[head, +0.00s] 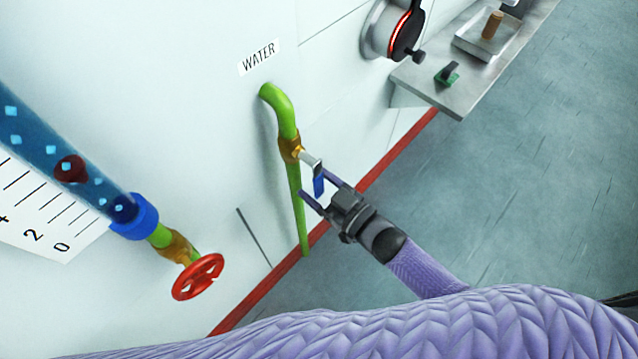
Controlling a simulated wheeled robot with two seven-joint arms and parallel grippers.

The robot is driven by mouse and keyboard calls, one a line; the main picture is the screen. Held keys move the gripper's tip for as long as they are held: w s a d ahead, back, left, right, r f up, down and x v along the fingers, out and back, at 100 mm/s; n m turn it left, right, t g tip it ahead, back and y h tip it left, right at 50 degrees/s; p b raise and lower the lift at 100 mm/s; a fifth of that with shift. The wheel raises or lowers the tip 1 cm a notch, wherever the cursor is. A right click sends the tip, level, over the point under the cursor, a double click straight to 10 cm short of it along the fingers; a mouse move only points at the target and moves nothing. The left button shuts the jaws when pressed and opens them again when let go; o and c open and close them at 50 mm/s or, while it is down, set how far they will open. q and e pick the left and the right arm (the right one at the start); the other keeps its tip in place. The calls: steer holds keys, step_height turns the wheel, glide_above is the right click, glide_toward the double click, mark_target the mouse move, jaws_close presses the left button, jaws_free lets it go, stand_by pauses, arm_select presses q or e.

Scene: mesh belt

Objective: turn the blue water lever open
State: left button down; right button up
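The blue water lever (319,184) sits on a metal stem at the brass valve (291,149) of the green pipe (283,112), below the WATER label (259,57). The lever points down in the picture. My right gripper (319,184) has its two purple fingers spread apart, one on each side of the lever. The lever's end lies between them; I cannot tell whether either finger touches it. My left gripper is not in view.
A red handwheel (198,277) stands out at the lower left, under a clear blue tube (60,150) with a scale. A metal shelf (428,88) with a tray and a green item juts out at the upper right. Floor is clear right of the wall.

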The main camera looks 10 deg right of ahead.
steer(key=p+v, duration=0.1)
steer(key=v, duration=0.9)
